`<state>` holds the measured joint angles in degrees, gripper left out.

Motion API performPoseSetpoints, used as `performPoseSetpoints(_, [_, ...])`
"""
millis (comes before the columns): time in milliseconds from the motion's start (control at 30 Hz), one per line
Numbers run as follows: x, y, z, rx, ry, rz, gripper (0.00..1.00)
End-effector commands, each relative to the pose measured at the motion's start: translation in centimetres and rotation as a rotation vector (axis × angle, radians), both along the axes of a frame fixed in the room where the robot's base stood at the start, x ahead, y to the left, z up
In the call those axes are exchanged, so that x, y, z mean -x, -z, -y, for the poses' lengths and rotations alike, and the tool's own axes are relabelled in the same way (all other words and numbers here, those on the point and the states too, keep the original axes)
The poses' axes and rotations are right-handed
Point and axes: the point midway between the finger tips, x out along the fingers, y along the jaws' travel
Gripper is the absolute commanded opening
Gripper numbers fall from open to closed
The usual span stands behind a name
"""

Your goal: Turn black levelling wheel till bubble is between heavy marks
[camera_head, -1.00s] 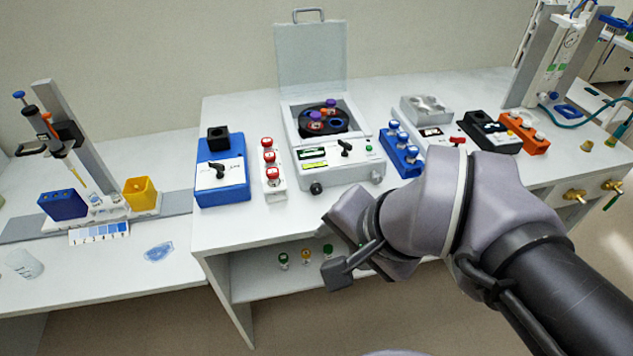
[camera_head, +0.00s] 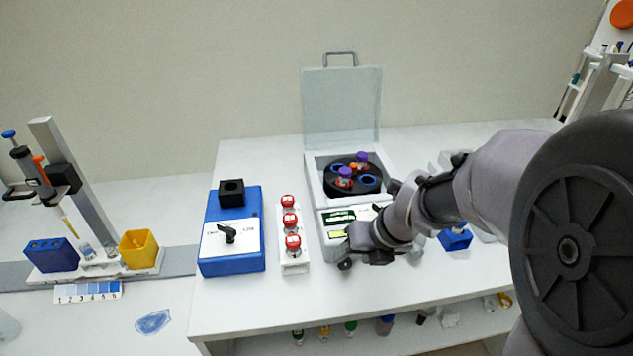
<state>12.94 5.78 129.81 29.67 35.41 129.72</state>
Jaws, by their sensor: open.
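The black levelling wheel (camera_head: 345,264) is at the front left foot of the white centrifuge (camera_head: 313,190). My gripper (camera_head: 358,248) is open at the centrifuge's front left, its fingers right beside the wheel. Whether they touch it I cannot tell. A yellow-green strip (camera_head: 337,234), perhaps the bubble level, shows on the front panel below a dark display (camera_head: 338,216). It is too small to make out a bubble or marks. My arm hides the right part of the panel and the front right corner.
The centrifuge lid (camera_head: 341,108) stands open behind a rotor (camera_head: 357,190) holding purple-capped tubes. A white rack (camera_head: 293,262) of red-capped tubes stands close on the left, beside a blue mixer (camera_head: 230,262). A blue rack (camera_head: 456,240) is partly hidden by my arm. The bench front is clear.

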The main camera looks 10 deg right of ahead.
Motion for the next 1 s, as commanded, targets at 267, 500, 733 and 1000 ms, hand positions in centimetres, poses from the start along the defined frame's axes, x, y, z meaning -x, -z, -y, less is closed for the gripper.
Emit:
performPoseSetpoints(267, [-1.4, 3.5, -0.9, -0.001, -0.002, -0.001, 0.50])
performPoseSetpoints(500, [-1.5, 3.5, -1.0, 0.001, -0.002, 0.000, 0.50])
performPoseSetpoints(733, [-1.5, 3.5, -1.0, 0.001, -0.002, 0.000, 0.17])
performPoseSetpoints(1000, [-1.5, 3.4, -1.0, 0.005, -0.002, 0.000, 0.00])
